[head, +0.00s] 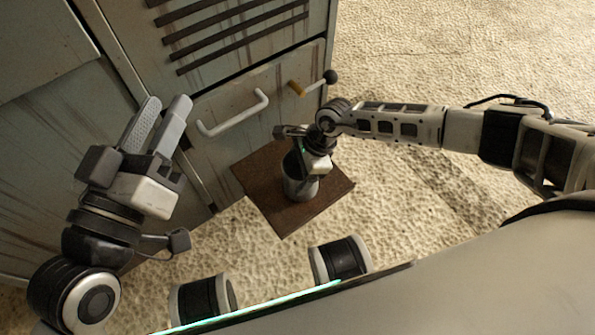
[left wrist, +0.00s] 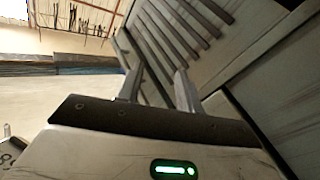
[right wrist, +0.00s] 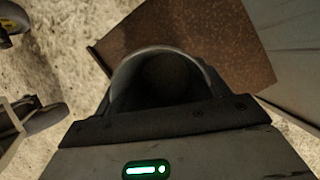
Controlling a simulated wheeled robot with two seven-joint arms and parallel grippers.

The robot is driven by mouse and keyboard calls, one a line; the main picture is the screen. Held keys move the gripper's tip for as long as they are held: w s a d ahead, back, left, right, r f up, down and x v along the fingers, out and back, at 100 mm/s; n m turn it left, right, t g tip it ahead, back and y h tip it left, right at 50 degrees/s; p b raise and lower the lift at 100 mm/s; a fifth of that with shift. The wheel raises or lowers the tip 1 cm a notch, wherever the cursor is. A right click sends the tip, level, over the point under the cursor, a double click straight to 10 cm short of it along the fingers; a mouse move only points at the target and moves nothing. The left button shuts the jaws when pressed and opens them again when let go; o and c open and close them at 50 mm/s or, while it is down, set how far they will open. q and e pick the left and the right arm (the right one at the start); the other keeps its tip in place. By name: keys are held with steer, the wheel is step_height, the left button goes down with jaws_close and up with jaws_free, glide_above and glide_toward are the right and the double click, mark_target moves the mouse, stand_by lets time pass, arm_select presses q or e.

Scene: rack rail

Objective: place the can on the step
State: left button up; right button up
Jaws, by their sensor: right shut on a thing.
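The can (head: 300,188) is a grey, open-topped metal cylinder. It is over the step (head: 255,178), a brown rusty square plate at the foot of the cabinet. My right gripper (head: 306,170) is shut on the can near its rim. In the right wrist view the can's dark mouth (right wrist: 168,82) lies between the fingers, with the step (right wrist: 238,50) behind it. The can looks upright, but I cannot tell whether its base touches the step. My left gripper (head: 167,106) is open and empty in front of the cabinet; its parted fingers show in the left wrist view (left wrist: 159,88).
The grey cabinet (head: 230,85) stands behind the step. Rough pale floor (head: 420,50) is open to the right.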

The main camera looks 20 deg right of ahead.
steer(key=shift+f, duration=0.1)
steer(key=o, duration=1.1)
arm_select(q)
steer(key=shift+w+r, duration=0.1)
steer(key=shift+r, duration=0.15)
arm_select(e)
steer(key=shift+r, duration=0.45)
arm_select(q)
steer(key=f+g+p, duration=0.1)
steer(key=s+f+y+p, duration=0.1)
steer(key=p, duration=0.1)
steer(key=s+f+g+y+p, duration=0.1)
steer(key=f+p, duration=0.1)
steer(key=shift+a+n+g, duration=0.1)
steer(key=shift+n+g, duration=0.2)
arm_select(e)
steer(key=v, duration=1.1)
steer(key=shift+d+r, duration=0.15)
steer(key=shift+r, duration=0.05)
